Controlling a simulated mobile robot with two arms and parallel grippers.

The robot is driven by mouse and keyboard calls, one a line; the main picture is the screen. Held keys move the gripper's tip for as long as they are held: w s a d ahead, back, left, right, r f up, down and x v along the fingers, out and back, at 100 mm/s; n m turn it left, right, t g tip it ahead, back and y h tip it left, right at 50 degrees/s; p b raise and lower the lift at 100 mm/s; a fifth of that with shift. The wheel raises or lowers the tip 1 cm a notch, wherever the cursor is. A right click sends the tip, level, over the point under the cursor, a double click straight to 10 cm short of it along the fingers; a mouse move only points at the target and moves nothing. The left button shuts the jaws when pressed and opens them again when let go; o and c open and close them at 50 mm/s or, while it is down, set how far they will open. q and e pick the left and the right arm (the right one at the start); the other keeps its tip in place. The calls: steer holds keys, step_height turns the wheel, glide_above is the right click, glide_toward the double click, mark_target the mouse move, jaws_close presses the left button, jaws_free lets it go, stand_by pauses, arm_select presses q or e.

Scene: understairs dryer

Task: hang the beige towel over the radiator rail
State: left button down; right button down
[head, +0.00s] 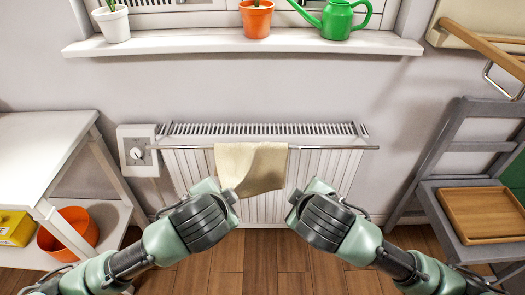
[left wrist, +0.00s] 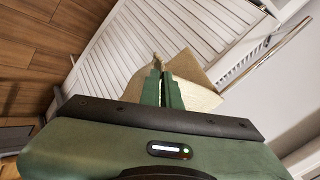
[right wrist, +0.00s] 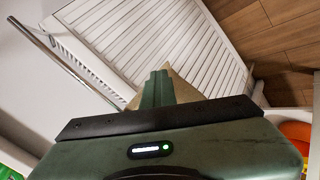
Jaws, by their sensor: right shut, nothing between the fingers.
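The beige towel (head: 251,166) hangs draped over the radiator rail (head: 330,148), a thin metal bar in front of the white radiator (head: 175,180). Its front part hangs below the rail, with an uneven lower edge. My left gripper (head: 231,196) is at the towel's lower left corner and looks shut on it; the towel shows behind the fingers in the left wrist view (left wrist: 200,95). My right gripper (head: 294,198) is shut and empty, just right of and below the towel. In the right wrist view part of the towel (right wrist: 133,102) shows behind the fingers.
A white sill (head: 190,42) with plant pots and a green watering can (head: 335,18) is above the radiator. A white shelf unit (head: 50,130) stands left. A grey chair (head: 455,195) with a wooden tray (head: 485,213) stands right. The rail is bare on both sides of the towel.

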arm_select(q)
steer(key=shift+f, duration=0.15)
arm_select(e)
steer(key=shift+f, duration=0.2)
steer(key=shift+r, duration=0.1)
arm_select(q)
steer(key=c, duration=1.6)
jaws_free()
arm_select(e)
steer(key=c, duration=1.8)
jaws_free()
arm_select(q)
steer(key=shift+o, duration=1)
arm_select(e)
steer(key=o, duration=0.4)
